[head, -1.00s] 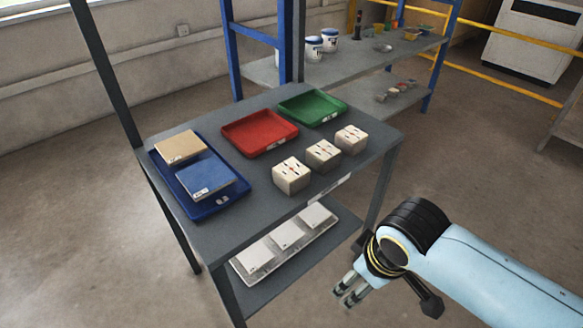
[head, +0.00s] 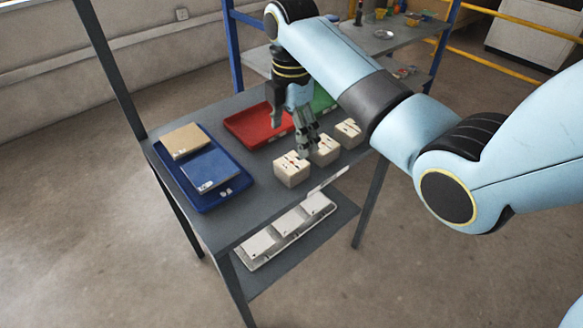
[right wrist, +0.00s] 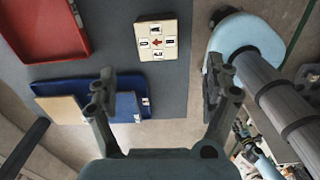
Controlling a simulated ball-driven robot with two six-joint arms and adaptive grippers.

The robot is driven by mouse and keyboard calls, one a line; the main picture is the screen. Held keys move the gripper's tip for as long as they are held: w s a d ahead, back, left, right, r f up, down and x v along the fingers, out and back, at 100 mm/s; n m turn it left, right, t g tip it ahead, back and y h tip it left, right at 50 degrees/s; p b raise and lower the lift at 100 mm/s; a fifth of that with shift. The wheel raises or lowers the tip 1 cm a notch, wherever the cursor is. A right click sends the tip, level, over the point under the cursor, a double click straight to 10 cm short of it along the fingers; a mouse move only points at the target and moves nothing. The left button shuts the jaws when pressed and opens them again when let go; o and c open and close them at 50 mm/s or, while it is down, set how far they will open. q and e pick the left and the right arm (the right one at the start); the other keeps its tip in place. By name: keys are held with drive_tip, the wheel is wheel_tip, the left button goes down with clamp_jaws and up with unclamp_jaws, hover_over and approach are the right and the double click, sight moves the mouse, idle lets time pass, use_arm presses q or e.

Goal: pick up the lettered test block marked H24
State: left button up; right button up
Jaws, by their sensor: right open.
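Three cream test blocks with dark and red markings stand in a row on the grey table: a near block (head: 291,171), a middle block (head: 325,153) and a far block (head: 349,132). The markings are too small to tell which is H24. My right gripper (head: 306,148) points down over the near and middle blocks, its fingers partly in front of them. In the right wrist view, one block (right wrist: 157,41) lies ahead of the gripper (right wrist: 160,82), between the lines of its spread, empty fingers.
A blue tray (head: 238,187) with a tan tile (head: 184,141) and a blue tile (head: 210,170) lies left of the blocks. A red tray (head: 255,128) and a green tray (head: 322,98) lie behind. White boxes (head: 290,223) rest on the lower shelf.

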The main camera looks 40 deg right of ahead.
sight(292, 162)
drive_tip(key=shift+w+f, duration=0.15)
drive_tip(key=shift+w, duration=0.05)
drive_tip(key=shift+n, duration=0.3)
drive_tip(key=f+b, duration=0.2)
drive_tip(key=f, duration=0.8)
drive_tip(key=shift+d+f, duration=0.1)
drive_tip(key=shift+d, duration=0.1)
drive_tip(key=c, duration=1.5)
drive_tip(key=shift+c, duration=0.5)
